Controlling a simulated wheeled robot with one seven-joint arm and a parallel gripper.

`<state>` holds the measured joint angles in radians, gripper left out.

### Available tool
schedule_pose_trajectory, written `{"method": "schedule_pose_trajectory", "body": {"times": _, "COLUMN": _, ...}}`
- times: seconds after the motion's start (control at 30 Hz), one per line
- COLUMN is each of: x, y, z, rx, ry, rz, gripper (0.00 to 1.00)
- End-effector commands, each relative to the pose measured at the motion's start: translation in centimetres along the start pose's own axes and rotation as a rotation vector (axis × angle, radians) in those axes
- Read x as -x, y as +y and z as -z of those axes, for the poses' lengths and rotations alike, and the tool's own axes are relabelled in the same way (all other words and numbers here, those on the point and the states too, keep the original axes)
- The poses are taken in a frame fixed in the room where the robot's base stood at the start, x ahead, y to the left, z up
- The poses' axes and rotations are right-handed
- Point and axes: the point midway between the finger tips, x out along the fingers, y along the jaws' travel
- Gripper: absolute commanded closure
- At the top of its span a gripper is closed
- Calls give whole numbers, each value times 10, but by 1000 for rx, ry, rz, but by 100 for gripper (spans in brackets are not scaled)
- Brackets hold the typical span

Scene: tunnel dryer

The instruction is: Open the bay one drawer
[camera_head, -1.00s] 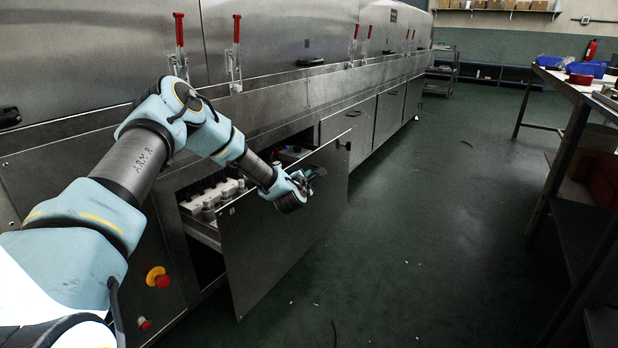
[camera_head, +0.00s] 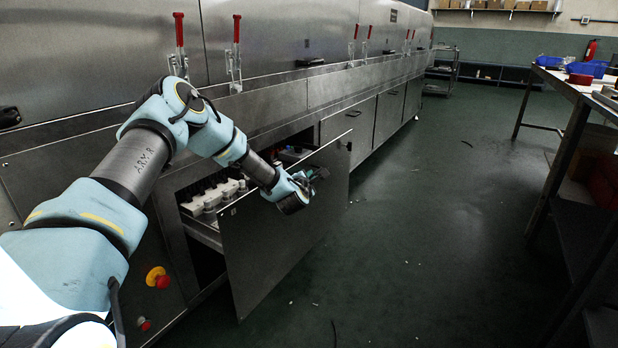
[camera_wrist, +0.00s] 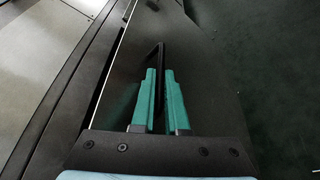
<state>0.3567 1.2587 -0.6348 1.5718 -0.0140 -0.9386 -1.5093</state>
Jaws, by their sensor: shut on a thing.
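The bay one drawer (camera_head: 270,249) is the lower front drawer of the long steel dryer, and it stands pulled out from the cabinet. White holders with grey bottle-like parts (camera_head: 213,195) show inside it. My gripper (camera_head: 318,175) is at the top of the drawer front, at its outer side. In the wrist view, the green fingers of my gripper (camera_wrist: 160,86) are shut on the dark drawer handle (camera_wrist: 159,57). In the head view my wrist hides most of the handle.
A closed drawer (camera_head: 350,120) lies farther along the dryer. Red-handled clamps (camera_head: 236,55) stand above. A red and yellow stop button (camera_head: 157,277) is at lower left. A workbench (camera_head: 572,90) stands at right. The green floor (camera_head: 430,230) between is mostly clear.

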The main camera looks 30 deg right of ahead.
Motion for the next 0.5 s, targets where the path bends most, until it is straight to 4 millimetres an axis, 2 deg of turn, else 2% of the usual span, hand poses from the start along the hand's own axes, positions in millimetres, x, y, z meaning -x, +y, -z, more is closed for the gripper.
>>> {"method": "schedule_pose_trajectory", "body": {"times": 0.03, "x": 6, "y": -13, "z": -16, "rx": 3, "ry": -11, "rz": 14, "gripper": 100}}
{"method": "schedule_pose_trajectory", "body": {"times": 0.2, "x": 24, "y": -44, "z": -58, "rx": 4, "ry": -17, "rz": 20, "gripper": 100}}
{"method": "schedule_pose_trajectory", "body": {"times": 0.37, "x": 37, "y": -65, "z": -85, "rx": 2, "ry": -14, "rz": 17, "gripper": 100}}
{"method": "schedule_pose_trajectory", "body": {"times": 0.5, "x": 42, "y": -72, "z": -95, "rx": 2, "ry": -7, "rz": 12, "gripper": 100}}
